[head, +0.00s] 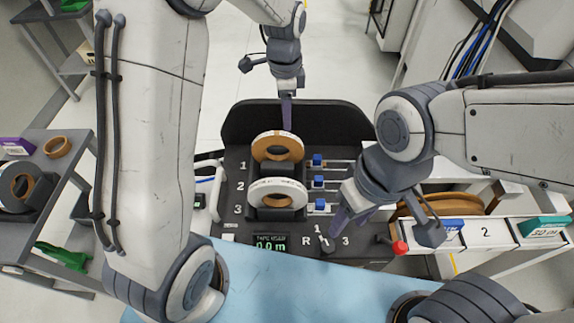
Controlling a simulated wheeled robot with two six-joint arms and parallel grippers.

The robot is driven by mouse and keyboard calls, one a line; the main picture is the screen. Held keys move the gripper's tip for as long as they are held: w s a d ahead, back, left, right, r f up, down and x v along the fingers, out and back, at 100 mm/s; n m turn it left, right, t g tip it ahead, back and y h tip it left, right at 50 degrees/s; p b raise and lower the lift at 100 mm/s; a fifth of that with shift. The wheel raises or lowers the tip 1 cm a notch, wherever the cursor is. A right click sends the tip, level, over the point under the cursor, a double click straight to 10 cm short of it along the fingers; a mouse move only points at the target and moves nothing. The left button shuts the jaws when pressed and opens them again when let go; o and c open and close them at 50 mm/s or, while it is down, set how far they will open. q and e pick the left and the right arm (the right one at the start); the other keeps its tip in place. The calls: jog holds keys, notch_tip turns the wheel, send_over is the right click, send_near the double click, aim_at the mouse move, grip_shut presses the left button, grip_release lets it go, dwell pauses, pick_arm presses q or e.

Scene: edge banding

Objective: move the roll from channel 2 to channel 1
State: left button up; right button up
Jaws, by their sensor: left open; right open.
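A wood-brown roll (278,147) stands in the black machine bed beside the number 1. A white roll (277,193) with dark print stands nearer, between the numbers 2 and 3; I cannot tell exactly which channel holds it. The bed (240,123) has channel numbers along its left side. My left gripper (287,112) points down behind the brown roll, its purple fingers seen edge-on. Any contact with the roll is unclear. My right gripper (351,219) is open and empty, to the right of the white roll and above the panel's right part.
Several blue clamps (318,182) sit on rods right of the rolls. A display (270,244), selector knob (326,244) and red knob (399,247) are in front. Labelled bins (487,233) stand right. A cart (87,153) with more rolls stands left. The blue surface (300,280) is clear.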

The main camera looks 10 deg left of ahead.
pick_arm(q)
jog(key=s+d+r+n, duration=0.1)
jog(key=s+d+n, duration=0.1)
jog(key=s, duration=0.7)
jog(key=s+d+r+n, duration=0.2)
jog(key=s+n, duration=0.1)
jog(key=s, duration=0.6)
jog(key=s+d+r+n, duration=0.1)
jog(key=s+d+n, duration=0.1)
jog(key=s, duration=0.7)
jog(key=shift+d+r+h, duration=0.4)
jog(key=shift+s, duration=0.15)
